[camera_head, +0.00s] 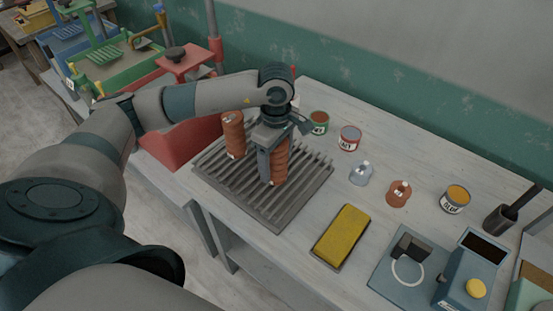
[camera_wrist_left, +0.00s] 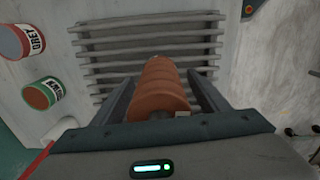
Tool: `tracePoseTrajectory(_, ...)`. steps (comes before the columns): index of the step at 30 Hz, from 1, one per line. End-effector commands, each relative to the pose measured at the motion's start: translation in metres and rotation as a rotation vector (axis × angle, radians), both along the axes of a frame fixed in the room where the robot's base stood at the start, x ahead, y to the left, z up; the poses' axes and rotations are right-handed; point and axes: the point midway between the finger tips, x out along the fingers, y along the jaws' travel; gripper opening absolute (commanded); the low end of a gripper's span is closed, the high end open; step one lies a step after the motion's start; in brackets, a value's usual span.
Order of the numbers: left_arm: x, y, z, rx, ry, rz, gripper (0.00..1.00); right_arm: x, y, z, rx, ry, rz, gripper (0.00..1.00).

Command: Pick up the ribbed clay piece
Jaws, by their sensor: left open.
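A ribbed orange-brown clay piece (camera_head: 281,160) stands on the grey slatted rack (camera_head: 224,190). My left gripper (camera_head: 271,168) is open, pointing down over this piece, with its fingers on either side of it. In the left wrist view the ribbed clay piece (camera_wrist_left: 161,88) lies between the two spread fingers; I cannot tell whether either finger touches it. A second orange-brown clay piece (camera_head: 233,134), also ridged, stands on the rack to the left of the gripper. My right gripper is not in view.
Behind and right of the rack are a green-banded can (camera_head: 319,123), a red-banded can (camera_head: 350,138), two small bottles and a yellow-topped can (camera_head: 455,199). A yellow sponge-like block (camera_head: 342,235) lies right of the rack. A blue device (camera_head: 462,280) is at front right.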

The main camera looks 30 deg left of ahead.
Motion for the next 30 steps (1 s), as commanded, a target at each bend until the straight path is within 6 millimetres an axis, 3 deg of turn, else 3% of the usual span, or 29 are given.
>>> tracePoseTrajectory(3, 0.0, 0.0, 0.0, 0.0, 0.0, 0.0, 0.66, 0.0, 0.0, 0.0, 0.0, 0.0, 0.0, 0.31)
tracePoseTrajectory(11, 0.0, 0.0, 0.0, 0.0, 0.0, 0.0, 0.05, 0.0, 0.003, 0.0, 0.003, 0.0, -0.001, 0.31)
tracePoseTrajectory(23, 0.001, 0.0, 0.005, -0.002, -0.003, -0.001, 0.06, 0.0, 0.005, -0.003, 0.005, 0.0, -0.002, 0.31)
tracePoseTrajectory(30, 0.002, 0.0, 0.025, -0.002, -0.007, 0.0, 0.06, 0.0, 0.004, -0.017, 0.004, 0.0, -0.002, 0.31)
